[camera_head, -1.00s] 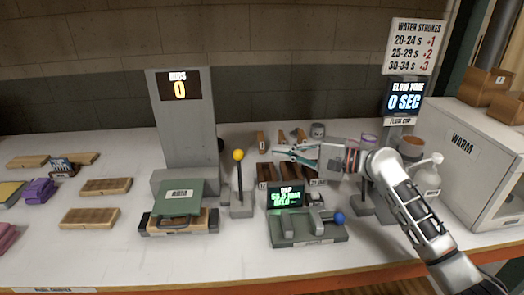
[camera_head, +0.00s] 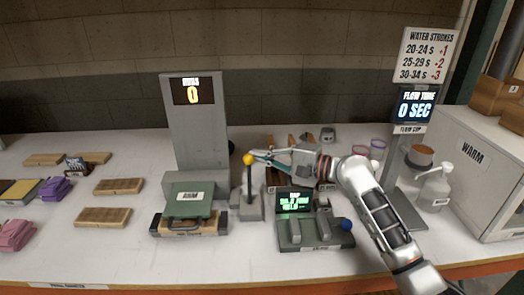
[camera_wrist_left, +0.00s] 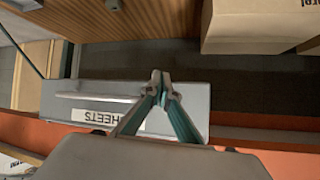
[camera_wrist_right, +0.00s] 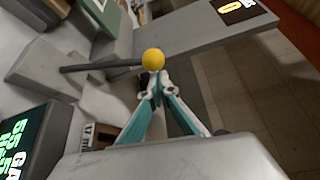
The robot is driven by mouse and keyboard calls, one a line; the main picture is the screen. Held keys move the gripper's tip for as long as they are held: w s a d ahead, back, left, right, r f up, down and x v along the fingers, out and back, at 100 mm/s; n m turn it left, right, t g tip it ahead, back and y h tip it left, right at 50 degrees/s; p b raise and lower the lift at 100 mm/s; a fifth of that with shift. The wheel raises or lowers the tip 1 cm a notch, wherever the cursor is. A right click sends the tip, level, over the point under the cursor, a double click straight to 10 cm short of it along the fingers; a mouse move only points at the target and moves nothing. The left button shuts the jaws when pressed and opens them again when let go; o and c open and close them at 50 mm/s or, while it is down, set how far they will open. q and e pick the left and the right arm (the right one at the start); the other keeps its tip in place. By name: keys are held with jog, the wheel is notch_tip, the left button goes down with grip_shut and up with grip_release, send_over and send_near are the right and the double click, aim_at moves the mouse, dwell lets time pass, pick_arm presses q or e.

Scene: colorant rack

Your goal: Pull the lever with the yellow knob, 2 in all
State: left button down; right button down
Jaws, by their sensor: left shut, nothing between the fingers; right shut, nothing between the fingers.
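The grey column's display (camera_head: 193,91) reads 0. Wooden blocks (camera_head: 102,217) lie at left. A white WARM cabinet (camera_head: 475,165) is at right.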

jog(key=shift+s, duration=0.3)
